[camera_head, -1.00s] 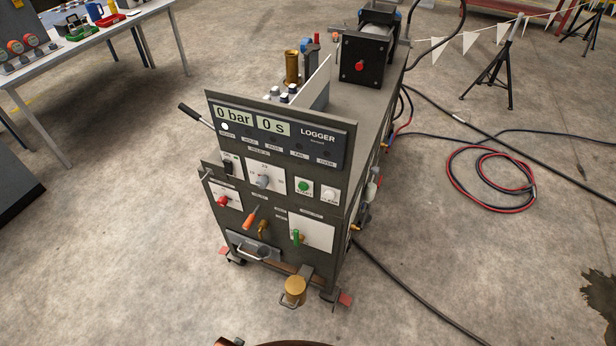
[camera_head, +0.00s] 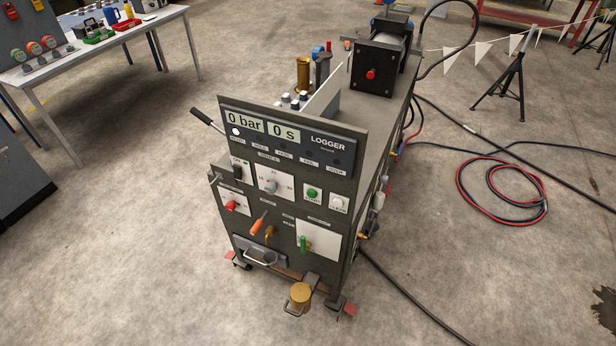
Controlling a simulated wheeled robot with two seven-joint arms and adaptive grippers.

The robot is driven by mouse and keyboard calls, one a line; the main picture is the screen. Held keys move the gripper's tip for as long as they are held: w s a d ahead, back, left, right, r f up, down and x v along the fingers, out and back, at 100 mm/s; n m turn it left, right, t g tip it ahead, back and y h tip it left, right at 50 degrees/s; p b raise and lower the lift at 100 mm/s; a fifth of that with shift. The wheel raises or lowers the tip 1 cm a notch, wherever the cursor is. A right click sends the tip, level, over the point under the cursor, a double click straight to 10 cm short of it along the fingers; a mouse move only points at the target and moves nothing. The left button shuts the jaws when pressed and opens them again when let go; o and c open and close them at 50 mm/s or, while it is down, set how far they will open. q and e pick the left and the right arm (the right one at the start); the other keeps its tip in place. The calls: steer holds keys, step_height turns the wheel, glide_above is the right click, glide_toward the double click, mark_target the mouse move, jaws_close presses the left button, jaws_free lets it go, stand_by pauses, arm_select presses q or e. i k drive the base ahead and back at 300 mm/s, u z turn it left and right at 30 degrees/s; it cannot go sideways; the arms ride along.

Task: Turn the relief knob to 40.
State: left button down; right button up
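A dark test cart (camera_head: 283,222) stands in the middle of the view with its control panel facing me. A grey knob (camera_head: 271,186) sits on a white plate with small markings around it. A red knob (camera_head: 231,204) sits on another white plate below and left of it. The labels are too small to read, so I cannot tell which is the relief knob or where either points. The display (camera_head: 265,126) above reads 0 bar and 0 s. Neither of my grippers is in view.
An orange handle (camera_head: 258,224), a green lever (camera_head: 304,243) and a green button (camera_head: 312,193) are on the same panel. A brass cup (camera_head: 300,295) juts out low in front. A black hose (camera_head: 415,297) lies to the right. Floor is clear in front and left.

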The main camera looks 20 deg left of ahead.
mark_target(230, 206)
steer(key=u, duration=3.55)
steer(key=i, duration=2.2)
steer(key=z, duration=2.55)
